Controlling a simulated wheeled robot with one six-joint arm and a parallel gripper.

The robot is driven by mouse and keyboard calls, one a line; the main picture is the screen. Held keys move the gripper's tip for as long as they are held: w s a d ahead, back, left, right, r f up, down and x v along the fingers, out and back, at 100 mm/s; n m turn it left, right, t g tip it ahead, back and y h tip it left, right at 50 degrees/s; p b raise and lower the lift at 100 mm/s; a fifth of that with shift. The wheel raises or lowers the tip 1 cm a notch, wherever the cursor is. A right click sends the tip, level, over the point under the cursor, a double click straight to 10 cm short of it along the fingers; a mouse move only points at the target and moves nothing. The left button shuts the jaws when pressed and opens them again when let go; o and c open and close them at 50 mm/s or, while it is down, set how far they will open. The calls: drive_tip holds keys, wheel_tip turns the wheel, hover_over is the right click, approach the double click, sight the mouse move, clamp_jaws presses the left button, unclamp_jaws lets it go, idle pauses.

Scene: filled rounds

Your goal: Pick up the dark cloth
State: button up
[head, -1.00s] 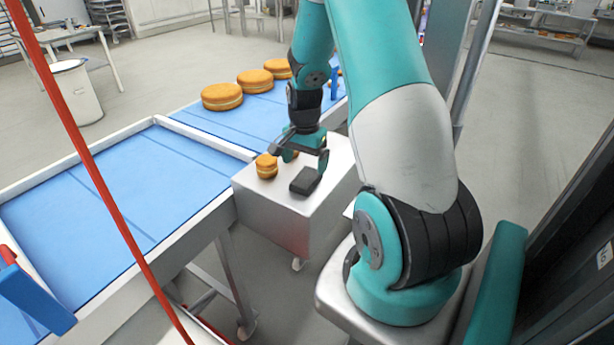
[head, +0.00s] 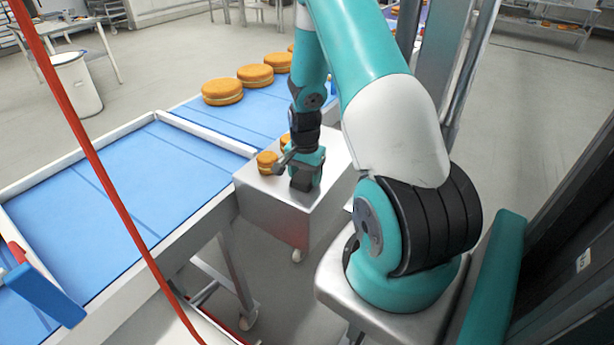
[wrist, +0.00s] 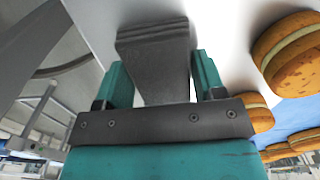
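The dark cloth (head: 299,185) is a dark grey, flat folded piece on top of the metal box (head: 266,198). In the wrist view the cloth (wrist: 152,45) lies between and beyond the two teal fingers of my gripper (wrist: 163,60). A light gap shows between the left finger and the cloth; the right finger is close to the cloth's edge, and I cannot tell if it touches. In the head view my gripper (head: 303,180) is low over the cloth and hides part of it.
Small filled rounds (head: 267,162) stand on the box just left of my gripper; one (wrist: 290,55) is close at right in the wrist view. Larger rounds (head: 222,91) sit on the blue conveyor (head: 120,190) behind. A red cable (head: 95,175) crosses the left foreground.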

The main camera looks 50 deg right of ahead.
sight(305, 175)
drive_tip(key=c, duration=0.3)
drive_tip(key=shift+r, duration=0.1)
wheel_tip(305, 175, up, 20)
drive_tip(key=b, duration=0.4)
